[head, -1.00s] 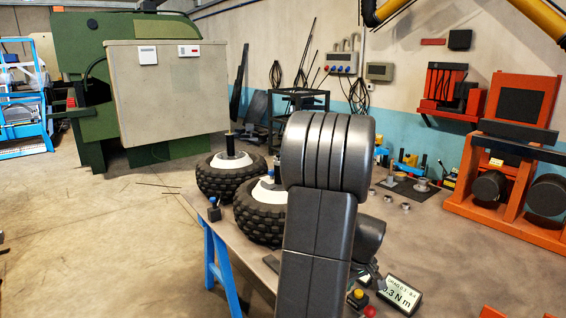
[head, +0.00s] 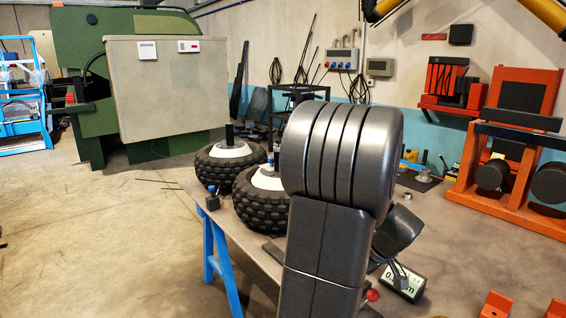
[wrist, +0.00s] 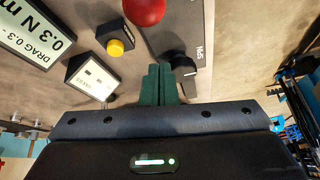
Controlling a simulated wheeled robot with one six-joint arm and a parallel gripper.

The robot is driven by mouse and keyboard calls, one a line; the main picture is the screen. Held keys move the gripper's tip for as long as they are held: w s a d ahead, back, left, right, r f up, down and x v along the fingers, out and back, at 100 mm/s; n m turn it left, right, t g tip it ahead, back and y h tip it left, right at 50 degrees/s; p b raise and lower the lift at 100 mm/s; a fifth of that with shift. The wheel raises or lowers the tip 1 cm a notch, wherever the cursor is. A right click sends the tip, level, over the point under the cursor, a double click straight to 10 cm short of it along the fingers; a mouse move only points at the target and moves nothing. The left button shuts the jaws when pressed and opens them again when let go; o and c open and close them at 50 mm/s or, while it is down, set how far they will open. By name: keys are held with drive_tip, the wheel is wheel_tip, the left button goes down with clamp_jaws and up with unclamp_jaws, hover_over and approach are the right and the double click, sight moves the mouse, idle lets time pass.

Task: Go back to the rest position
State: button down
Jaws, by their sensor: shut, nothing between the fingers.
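My gripper (wrist: 159,78) shows in the wrist view with its two dark green fingers together and nothing between them. The fingers point over a tabletop with a grey panel (wrist: 172,32) carrying a red ball knob (wrist: 144,10) and a black knob (wrist: 181,63). In the head view, my dark arm rises in the middle and hides part of the table (head: 470,245). My wrist hangs to its right, over the table near a display (head: 405,281).
Two tyres (head: 226,165) (head: 262,198) stand on the table left of my arm. A yellow button (wrist: 115,48) and a small white-faced box (wrist: 93,80) lie near the gripper. An orange frame (head: 512,150) stands at the back right. The floor at left is open.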

drive_tip(key=s+d+r+t+y+b, duration=0.3)
drive_tip(key=s+d+r+t+b, duration=0.1)
drive_tip(key=s+d+r+b, duration=0.45)
drive_tip(key=w+a+f+g+h+p, duration=0.5)
drive_tip(key=w+a+f+p, duration=0.5)
drive_tip(key=p, duration=0.7)
drive_tip(key=shift+w+a+g+h, duration=0.4)
drive_tip(key=shift+w+a+g, duration=0.3)
drive_tip(key=shift+g, duration=0.5)
idle(0.6)
idle(0.3)
